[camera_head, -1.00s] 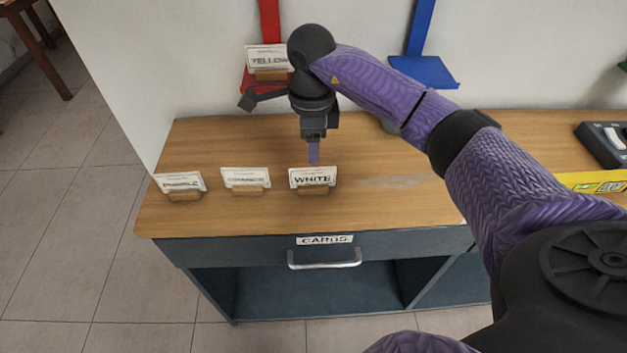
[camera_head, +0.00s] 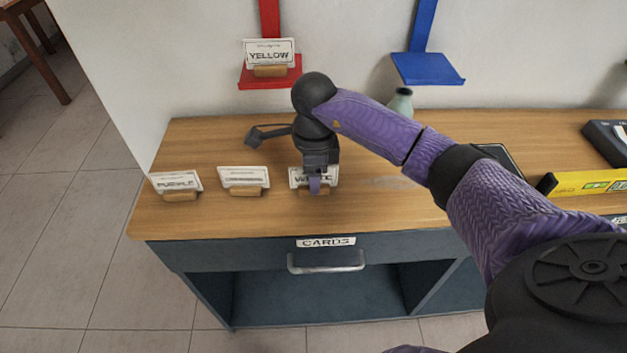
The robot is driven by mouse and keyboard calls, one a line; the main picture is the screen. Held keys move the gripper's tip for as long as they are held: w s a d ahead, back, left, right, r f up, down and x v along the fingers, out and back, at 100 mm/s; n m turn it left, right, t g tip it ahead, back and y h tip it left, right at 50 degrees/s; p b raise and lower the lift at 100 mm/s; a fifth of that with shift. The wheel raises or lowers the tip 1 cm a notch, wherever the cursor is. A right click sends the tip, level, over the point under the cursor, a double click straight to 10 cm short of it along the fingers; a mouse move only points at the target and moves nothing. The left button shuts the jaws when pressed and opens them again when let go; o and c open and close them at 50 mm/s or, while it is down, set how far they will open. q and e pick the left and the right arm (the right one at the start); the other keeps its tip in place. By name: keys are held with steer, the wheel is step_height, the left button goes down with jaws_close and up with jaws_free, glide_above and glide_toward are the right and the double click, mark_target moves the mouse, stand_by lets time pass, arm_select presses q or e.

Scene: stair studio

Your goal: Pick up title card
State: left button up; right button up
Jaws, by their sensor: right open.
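Three title cards stand in small wooden holders on the wooden top. The left one (camera_head: 177,181) reads PURPLE, the middle one (camera_head: 242,176) has print too blurred to read, and the right one (camera_head: 298,178) reads WHITE. My right gripper (camera_head: 315,186) points down at the WHITE card, its fingers in front of the card's middle letters and partly hiding it. It is open; whether the fingers touch the card I cannot tell. A YELLOW card (camera_head: 270,51) stands in a holder on the red shelf. My left gripper is not in view.
A red shelf (camera_head: 285,79) and an empty blue shelf (camera_head: 428,70) are on the wall. A bottle (camera_head: 400,102), a yellow level (camera_head: 590,182) and a dark box (camera_head: 606,140) are on the right side of the top. The drawer front (camera_head: 390,249) is labelled CARDS.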

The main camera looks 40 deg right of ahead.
jaws_close()
stand_by(0.3)
